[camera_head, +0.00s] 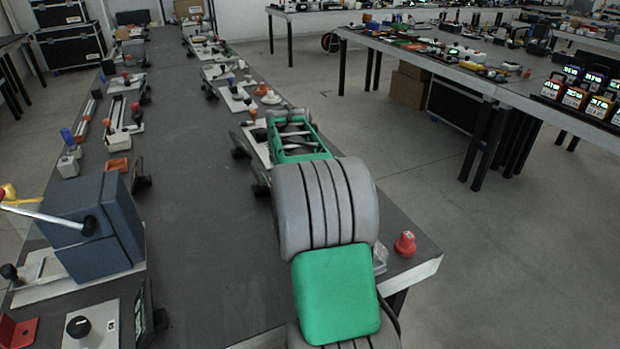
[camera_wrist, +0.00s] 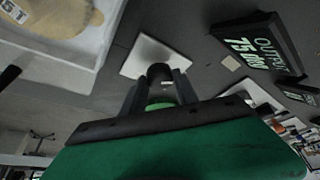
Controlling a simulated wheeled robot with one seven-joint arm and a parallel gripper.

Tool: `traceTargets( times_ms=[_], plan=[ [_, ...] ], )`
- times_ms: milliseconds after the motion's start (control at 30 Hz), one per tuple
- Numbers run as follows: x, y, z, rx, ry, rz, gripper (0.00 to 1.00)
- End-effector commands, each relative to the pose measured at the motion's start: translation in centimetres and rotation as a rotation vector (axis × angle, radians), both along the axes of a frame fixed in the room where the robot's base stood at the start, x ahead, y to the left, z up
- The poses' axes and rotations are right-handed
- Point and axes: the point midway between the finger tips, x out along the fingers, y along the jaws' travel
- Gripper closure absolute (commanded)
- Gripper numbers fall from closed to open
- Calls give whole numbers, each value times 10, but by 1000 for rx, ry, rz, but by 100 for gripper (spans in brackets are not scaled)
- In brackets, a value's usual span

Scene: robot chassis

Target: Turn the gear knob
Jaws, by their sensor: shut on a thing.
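The dark gear knob (camera_wrist: 158,72) stands on a small pale square plate (camera_wrist: 150,50) in the wrist view. My gripper (camera_wrist: 159,84) reaches to it from below in that view, with one dark finger on each side. The fingers are shut on the knob, whose lower part is partly hidden between them. A dark display (camera_wrist: 262,46) with lit text "OUTPUT" and "75" stands to the right of the plate. In the head view my arm stretches forward along the right side of the bench, and I cannot make out the held knob there.
The long dark bench (camera_head: 200,170) carries several devices along both edges. A blue-grey box with a lever (camera_head: 92,225) stands at left. A red knob (camera_head: 405,244) sits near the right corner. A white tray (camera_wrist: 75,50) is at upper left in the wrist view. The bench middle is clear.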

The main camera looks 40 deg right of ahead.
Motion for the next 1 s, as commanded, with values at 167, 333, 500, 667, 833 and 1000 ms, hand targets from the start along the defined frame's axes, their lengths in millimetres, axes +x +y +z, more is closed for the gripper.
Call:
traceTargets(
  times_ms=[167, 333, 500, 667, 833, 1000],
  plan=[
    [2, 0, 5, -1, -1, -165, 100],
    [2, 0, 4, 0, 1, -309, 100],
    [3, 0, 4, -2, -1, -425, 100],
    [3, 0, 2, -1, -1, -501, 100],
    [3, -1, 2, -2, -3, -546, 100],
    [3, -1, 1, -2, -3, -563, 100]
  ],
)
